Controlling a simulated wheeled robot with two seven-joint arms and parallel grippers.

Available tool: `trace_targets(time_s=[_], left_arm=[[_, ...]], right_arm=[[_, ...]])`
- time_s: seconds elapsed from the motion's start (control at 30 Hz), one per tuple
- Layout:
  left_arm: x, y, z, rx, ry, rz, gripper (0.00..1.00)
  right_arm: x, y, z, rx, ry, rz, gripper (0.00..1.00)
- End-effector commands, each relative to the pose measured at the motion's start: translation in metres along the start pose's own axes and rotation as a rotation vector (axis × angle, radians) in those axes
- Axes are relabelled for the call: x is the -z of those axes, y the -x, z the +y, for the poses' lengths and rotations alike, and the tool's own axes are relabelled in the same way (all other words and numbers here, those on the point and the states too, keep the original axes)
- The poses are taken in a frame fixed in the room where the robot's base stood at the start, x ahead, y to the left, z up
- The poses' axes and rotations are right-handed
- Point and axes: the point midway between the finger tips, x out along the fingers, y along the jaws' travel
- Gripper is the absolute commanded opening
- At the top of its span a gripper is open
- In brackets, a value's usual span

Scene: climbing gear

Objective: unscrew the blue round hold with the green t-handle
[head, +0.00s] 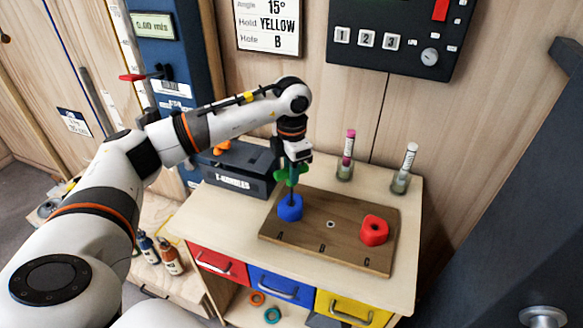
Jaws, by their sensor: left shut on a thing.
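The blue round hold (290,209) sits on the brown wooden board (328,244) near the letter A. The green T-handle (291,175) stands upright above it, with its dark shaft reaching down to the top of the hold. My left gripper (297,160) is shut on the green T-handle from above. How deep the tip sits in the hold is too small to tell. My right gripper is not in view.
A red hold (374,230) is on the board near C, and the hole near B is bare. A dark T-handles box (239,170) stands behind left. Two jars with markers (346,166) (402,180) stand at the back right. Red, blue and yellow drawers (281,287) are below.

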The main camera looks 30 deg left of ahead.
Motion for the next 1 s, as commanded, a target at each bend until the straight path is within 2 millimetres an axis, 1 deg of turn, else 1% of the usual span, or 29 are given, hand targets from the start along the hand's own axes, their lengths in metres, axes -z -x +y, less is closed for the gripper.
trace_targets(time_s=[0.03, 0.2, 0.33, 0.4, 0.47, 0.77, 0.87, 1.0], left_arm=[[0.000, 0.000, 0.000, -0.001, 0.083, -0.002, 0.00], [0.000, 0.001, 0.000, 0.000, 0.383, -0.003, 0.00], [0.000, 0.000, 0.001, 0.001, 0.578, -0.004, 0.00], [0.000, -0.001, 0.001, 0.001, 0.644, -0.004, 0.00], [0.000, -0.001, 0.001, 0.001, 0.675, -0.004, 0.00], [0.000, -0.001, 0.001, 0.002, 0.692, -0.004, 0.00], [0.000, 0.000, 0.001, 0.002, 0.779, -0.004, 0.00], [0.000, 0.001, 0.001, 0.003, 1.020, -0.005, 0.00]], right_arm=[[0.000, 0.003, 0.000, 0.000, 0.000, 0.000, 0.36], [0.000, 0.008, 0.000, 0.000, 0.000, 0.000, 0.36], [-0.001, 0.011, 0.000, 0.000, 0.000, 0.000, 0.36], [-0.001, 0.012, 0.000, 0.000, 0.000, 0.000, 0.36], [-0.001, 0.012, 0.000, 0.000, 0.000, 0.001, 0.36], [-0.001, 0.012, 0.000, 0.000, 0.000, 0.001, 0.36], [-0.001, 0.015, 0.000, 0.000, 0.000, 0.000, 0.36], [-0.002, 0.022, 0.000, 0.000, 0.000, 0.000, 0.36]])
